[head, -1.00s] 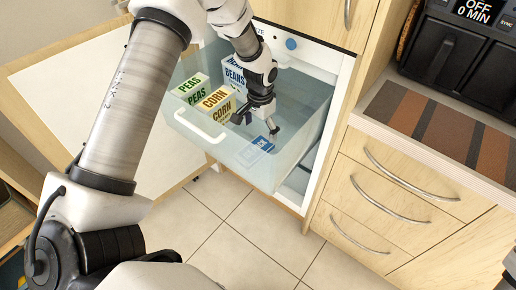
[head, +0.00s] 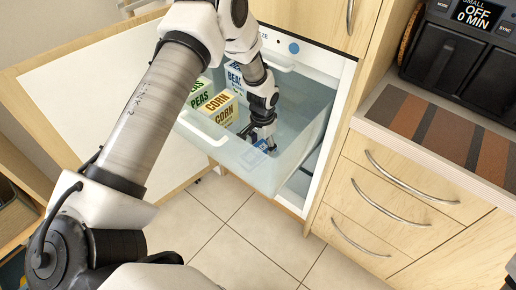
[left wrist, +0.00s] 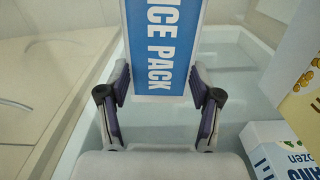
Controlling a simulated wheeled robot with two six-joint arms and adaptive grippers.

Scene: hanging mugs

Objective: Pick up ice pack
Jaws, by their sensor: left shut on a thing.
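The ice pack (left wrist: 162,48) is a flat blue and white block with "ICE PACK" lettering. In the left wrist view it sits between the two fingers of my left gripper (left wrist: 160,98), which is shut on it. In the head view the left gripper (head: 262,141) reaches down into the open freezer drawer (head: 245,165), and the ice pack (head: 264,145) shows blue through the clear drawer front. The pack's lower part is hidden. My right gripper is not in view; only a bit of my arm shows at the right edge.
Boxes of peas (head: 198,97), corn (head: 220,109) and beans (head: 235,76) stand in the drawer left of my gripper. The open freezer door (head: 75,95) is at left. A counter with a striped mat (head: 440,130) and a black appliance (head: 455,60) is at right.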

